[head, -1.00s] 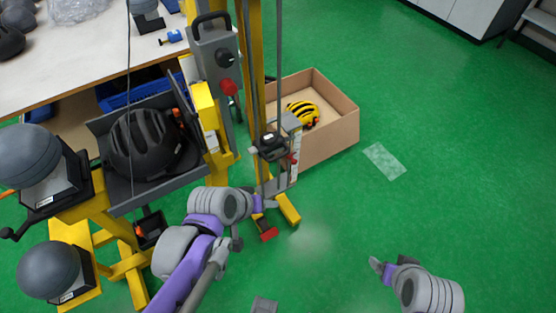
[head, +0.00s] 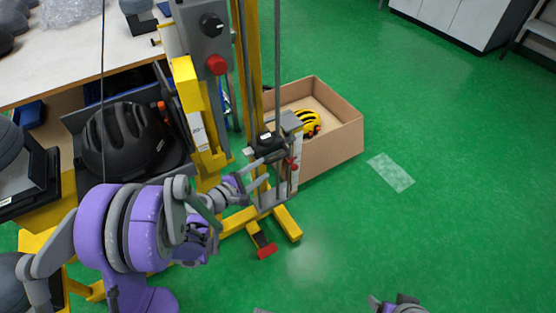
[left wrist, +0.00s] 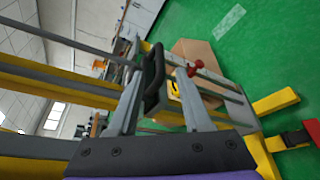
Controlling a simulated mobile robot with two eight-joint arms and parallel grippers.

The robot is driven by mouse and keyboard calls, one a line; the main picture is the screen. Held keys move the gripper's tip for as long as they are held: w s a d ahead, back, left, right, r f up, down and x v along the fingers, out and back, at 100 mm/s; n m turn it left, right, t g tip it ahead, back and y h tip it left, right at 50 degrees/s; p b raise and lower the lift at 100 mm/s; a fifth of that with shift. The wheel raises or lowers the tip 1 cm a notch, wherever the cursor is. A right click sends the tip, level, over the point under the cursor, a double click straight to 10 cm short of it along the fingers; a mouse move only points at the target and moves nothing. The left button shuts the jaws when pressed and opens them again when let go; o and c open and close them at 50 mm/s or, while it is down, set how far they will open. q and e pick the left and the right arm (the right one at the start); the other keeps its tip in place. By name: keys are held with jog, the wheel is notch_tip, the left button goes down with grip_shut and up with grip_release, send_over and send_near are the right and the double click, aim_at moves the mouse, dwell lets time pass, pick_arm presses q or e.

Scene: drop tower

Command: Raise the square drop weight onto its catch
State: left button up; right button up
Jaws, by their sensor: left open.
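The square drop weight (head: 268,143) appears to be the dark block with a white label, low between the tower's upright rods. In the left wrist view a black handle (left wrist: 153,82) shows between my fingers, apparently the weight's. My left gripper (head: 261,173) is open, just in front of and below the block in the head view. In the left wrist view its two grey fingers (left wrist: 160,80) lie either side of the handle; I cannot tell if they touch it. The catch cannot be made out. My right gripper (head: 376,302) is partly cut off at the bottom edge.
The yellow tower (head: 252,60) carries a grey control box with a red button (head: 217,65). A black helmet (head: 125,140) sits in a tray on the left. A cardboard box (head: 335,140) holds a yellow helmet (head: 308,124). Green floor (head: 450,200) is free on the right.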

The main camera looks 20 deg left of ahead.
aim_at(274, 161)
pick_arm(q)
jog(key=x, duration=0.9)
grip_shut()
dwell(1.2)
